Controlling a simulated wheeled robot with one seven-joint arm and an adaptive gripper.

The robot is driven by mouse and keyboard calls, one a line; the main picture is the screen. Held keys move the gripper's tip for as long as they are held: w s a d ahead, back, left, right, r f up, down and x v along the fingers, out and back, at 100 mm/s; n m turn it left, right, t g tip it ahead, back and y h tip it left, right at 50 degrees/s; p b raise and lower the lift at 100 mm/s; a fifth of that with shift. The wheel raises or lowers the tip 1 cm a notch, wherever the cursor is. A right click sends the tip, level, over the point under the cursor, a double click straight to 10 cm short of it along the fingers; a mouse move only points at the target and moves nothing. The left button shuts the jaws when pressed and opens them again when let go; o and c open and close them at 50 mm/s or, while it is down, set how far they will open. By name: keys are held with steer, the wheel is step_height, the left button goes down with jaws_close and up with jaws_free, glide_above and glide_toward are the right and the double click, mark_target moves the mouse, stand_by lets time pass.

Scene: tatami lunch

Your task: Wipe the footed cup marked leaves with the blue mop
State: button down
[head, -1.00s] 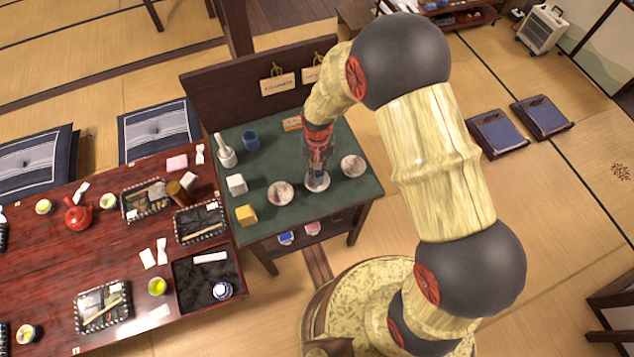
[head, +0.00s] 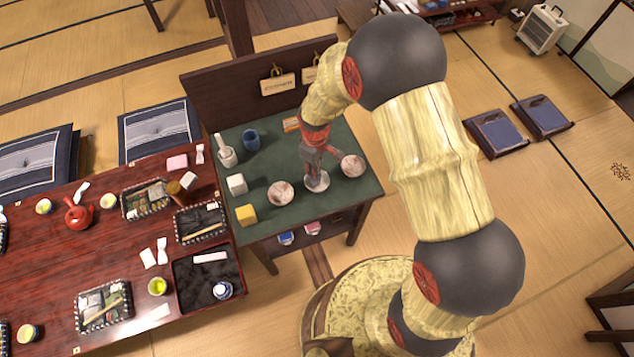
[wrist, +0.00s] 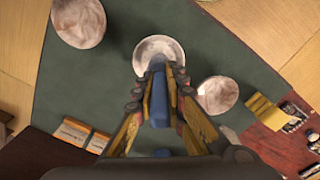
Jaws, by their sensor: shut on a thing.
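My gripper (head: 317,168) points down over the middle of three pale, brownish-stained round cups, seen from above. In the wrist view its fingers (wrist: 158,92) are shut on a narrow blue thing, which looks like the blue mop (wrist: 158,106). The mop's far end overlaps the near rim of the middle cup (wrist: 158,49); I cannot tell whether it touches. The middle cup (head: 317,183) is partly hidden by the gripper. The left cup (head: 281,193) and right cup (head: 353,166) stand clear on either side. No leaf mark can be made out on any cup.
The green-topped stand (head: 300,217) also holds a yellow block (head: 246,215), a white block (head: 236,184), a blue cup (head: 250,140) and a white vessel (head: 228,157) with a stick. A dark back panel with hanging signs (head: 278,84) rises behind. A red lacquer table (head: 130,250) adjoins at left.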

steer(key=m, duration=0.6)
steer(key=shift+s+d+m, duration=0.15)
steer(key=shift+m, duration=0.15)
steer(key=m, duration=0.3)
steer(key=shift+s+d+m, duration=0.1)
steer(key=shift+m, duration=0.2)
steer(key=m, duration=0.3)
steer(key=shift+s+m, duration=0.1)
steer(key=shift+m, duration=0.3)
steer(key=shift+d, duration=0.1)
steer(key=n, duration=0.3)
steer(key=shift+n, duration=0.4)
steer(key=n, duration=0.3)
steer(key=shift+w+n, duration=0.25)
steer(key=shift+n, duration=0.05)
steer(key=n, duration=0.6)
steer(key=shift+w+f+n, duration=0.1)
steer(key=shift+w+n, duration=0.05)
steer(key=shift+n, duration=0.15)
